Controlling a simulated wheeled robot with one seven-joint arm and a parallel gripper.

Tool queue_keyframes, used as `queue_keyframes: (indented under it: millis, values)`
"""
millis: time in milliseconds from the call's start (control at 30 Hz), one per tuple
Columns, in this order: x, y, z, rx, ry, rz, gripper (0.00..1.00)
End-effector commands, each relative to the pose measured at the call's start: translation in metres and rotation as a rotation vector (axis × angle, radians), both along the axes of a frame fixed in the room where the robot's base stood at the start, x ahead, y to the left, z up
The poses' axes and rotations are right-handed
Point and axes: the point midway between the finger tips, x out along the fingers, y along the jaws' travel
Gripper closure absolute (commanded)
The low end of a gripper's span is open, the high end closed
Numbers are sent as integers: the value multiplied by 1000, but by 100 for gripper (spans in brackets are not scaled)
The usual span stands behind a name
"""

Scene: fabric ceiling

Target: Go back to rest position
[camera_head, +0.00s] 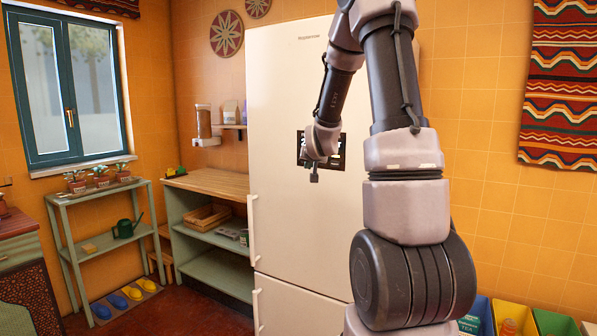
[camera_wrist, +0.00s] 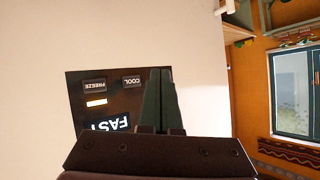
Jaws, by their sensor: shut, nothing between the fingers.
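My gripper (camera_head: 314,177) hangs in front of the fridge door in the head view, at the height of its dark control panel (camera_head: 335,151). In the wrist view, my gripper (camera_wrist: 160,75) has its fingers together with nothing between them. The fingers overlap the right part of the control panel (camera_wrist: 110,106), which shows FREEZE, COOL and FAST labels and a lit bar. I cannot tell whether the fingertips touch the panel. My arm is bent, rising on the right and folding over toward the fridge (camera_head: 290,80).
Left of the fridge stands a green counter with a wooden top (camera_head: 215,182). A green shelf (camera_head: 95,195) with pots and a watering can (camera_head: 127,228) is under the window (camera_head: 68,85). Colored bins (camera_head: 515,315) are at the lower right. Red floor is free at the lower left.

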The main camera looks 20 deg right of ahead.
Motion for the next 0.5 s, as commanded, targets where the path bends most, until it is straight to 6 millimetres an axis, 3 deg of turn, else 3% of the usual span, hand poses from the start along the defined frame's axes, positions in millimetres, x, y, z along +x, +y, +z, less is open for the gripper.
queue_keyframes:
  millis: [167,267,367,500]
  values:
    - [-1,1,2,1,1,1,100]
    - [-10,9,14,13,12,11,100]
    - [-31,27,37,38,42,30,100]
    - [-82,61,72,90,114,71,100]
